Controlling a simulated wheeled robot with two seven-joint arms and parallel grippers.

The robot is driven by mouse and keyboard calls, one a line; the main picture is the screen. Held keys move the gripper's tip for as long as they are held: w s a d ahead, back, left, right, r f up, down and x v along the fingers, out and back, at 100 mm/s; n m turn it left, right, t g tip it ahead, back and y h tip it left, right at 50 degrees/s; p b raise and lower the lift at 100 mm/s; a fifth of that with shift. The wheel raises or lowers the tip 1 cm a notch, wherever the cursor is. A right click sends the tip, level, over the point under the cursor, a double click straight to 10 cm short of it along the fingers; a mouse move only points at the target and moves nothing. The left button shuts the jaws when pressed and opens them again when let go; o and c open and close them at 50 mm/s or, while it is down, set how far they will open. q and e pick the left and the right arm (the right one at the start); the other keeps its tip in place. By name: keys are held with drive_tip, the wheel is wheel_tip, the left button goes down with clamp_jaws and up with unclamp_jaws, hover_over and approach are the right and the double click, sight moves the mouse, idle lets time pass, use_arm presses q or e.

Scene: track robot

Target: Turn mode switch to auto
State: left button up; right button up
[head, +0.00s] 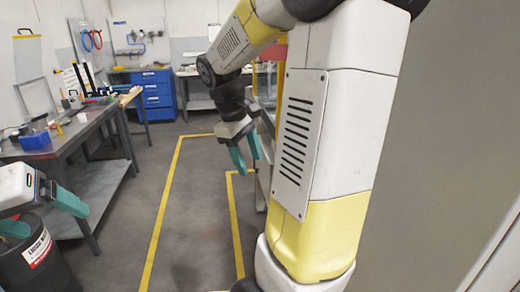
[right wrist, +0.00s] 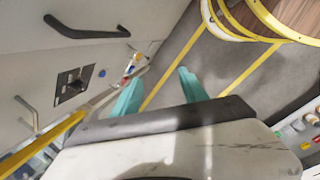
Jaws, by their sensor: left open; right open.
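I cannot pick out the mode switch for certain. In the right wrist view, a grey panel at left carries a dark square plate with a black knob-like part (right wrist: 72,85) and a small blue round piece (right wrist: 101,73) beside it. At the lower right edge is part of a panel with coloured buttons (right wrist: 300,132), too small to read. My right gripper (right wrist: 161,74) is open and empty; it also shows hanging fingers-down in the head view (head: 246,160). My left gripper (head: 42,217) is open at the lower left of the head view, over a dark drum.
A workbench (head: 75,135) with tools stands at left, and the dark drum (head: 38,262) stands below my left gripper. A blue drawer cabinet (head: 158,95) is at the back. Yellow floor lines (head: 165,200) border clear floor. A large white and yellow arm body hides the middle right.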

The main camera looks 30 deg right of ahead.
drive_tip(key=w+d+f+n+g+h, duration=0.3)
drive_tip(key=w+d+f+n+h, duration=0.2)
drive_tip(key=w+d+h, duration=0.3)
drive_tip(key=w+d+f+n+g+h, duration=0.3)
drive_tip(key=w+d+f+n+h, duration=0.25)
drive_tip(key=w, duration=0.45)
drive_tip(key=s+d+m, duration=0.1)
drive_tip(key=s+d, duration=0.1)
drive_tip(key=d, duration=0.6)
drive_tip(key=shift+s+d+r, duration=0.15)
drive_tip(key=shift+s+r, duration=0.05)
drive_tip(key=shift+s, duration=0.05)
drive_tip(key=shift+h, duration=0.25)
clamp_jaws()
